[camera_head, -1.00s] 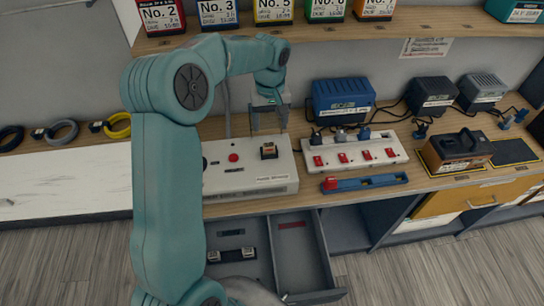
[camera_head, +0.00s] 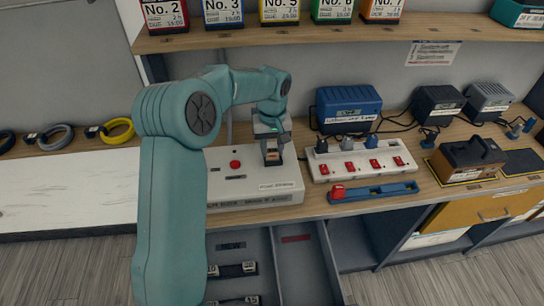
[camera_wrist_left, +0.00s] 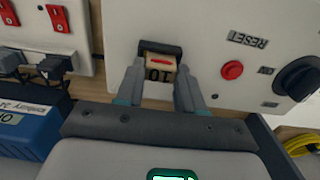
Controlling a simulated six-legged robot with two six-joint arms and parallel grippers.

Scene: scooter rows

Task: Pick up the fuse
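The fuse (camera_wrist_left: 158,67), a tan block marked 10 with a red stripe, sits in a dark holder on the white test box (camera_head: 225,160). In the head view it is mostly hidden by my left gripper (camera_head: 272,158), which points down at it. In the left wrist view, the fingers of my left gripper (camera_wrist_left: 160,78) stand open on either side of the fuse, very near its sides. I cannot tell whether they touch it. My right gripper is not in view.
An open drawer (camera_head: 287,262) below the bench holds more fuses (camera_head: 233,270) beside a NEW label. A power strip (camera_head: 360,162) with red switches and a blue tray (camera_head: 374,192) lie right of the box. A shelf (camera_head: 330,36) hangs above.

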